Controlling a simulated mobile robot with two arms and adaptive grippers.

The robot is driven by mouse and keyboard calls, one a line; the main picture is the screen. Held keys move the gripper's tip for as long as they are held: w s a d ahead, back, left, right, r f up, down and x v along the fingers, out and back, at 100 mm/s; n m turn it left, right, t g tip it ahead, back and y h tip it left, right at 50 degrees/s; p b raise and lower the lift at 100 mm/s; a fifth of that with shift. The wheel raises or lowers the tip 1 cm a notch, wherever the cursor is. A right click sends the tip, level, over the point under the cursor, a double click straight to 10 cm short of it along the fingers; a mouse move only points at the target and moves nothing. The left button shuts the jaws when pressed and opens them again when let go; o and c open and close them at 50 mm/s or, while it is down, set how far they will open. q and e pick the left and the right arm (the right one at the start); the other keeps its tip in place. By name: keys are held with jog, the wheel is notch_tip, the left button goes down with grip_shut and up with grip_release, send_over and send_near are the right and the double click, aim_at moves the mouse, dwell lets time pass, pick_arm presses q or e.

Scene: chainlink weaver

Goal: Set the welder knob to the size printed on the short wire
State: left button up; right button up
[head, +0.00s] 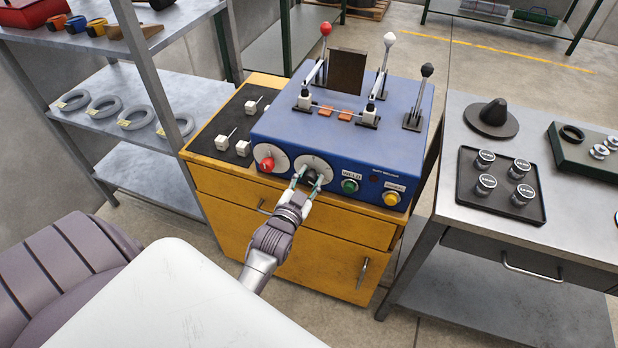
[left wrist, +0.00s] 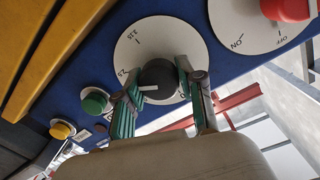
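The blue welder (head: 390,150) stands on a yellow cabinet. Its black knob (head: 311,177) sits on a white dial on the front panel. My left gripper (head: 306,181) is at this knob. In the left wrist view the fingers flank the knob (left wrist: 158,78) closely on both sides and appear to touch it. The knob's white mark points left, near a partly hidden print that looks like 2.5 on the dial (left wrist: 132,50); 3.15 is further up. Other dial prints are hidden behind the fingers. I cannot pick out the short wire or a size printed on it. My right gripper is not in view.
A red switch (head: 267,163) is left of the dial; green (head: 349,186) and yellow (head: 391,198) buttons are to its right. Levers stand on the welder. Tagged coils (head: 105,106) lie on the left shelf. A steel table with a black tray (head: 476,204) stands right.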

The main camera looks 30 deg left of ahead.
pick_arm(q)
jog(key=o, duration=0.5)
jog(key=shift+c, duration=0.2)
jog(key=v, duration=1.2)
jog(key=shift+f, duration=0.1)
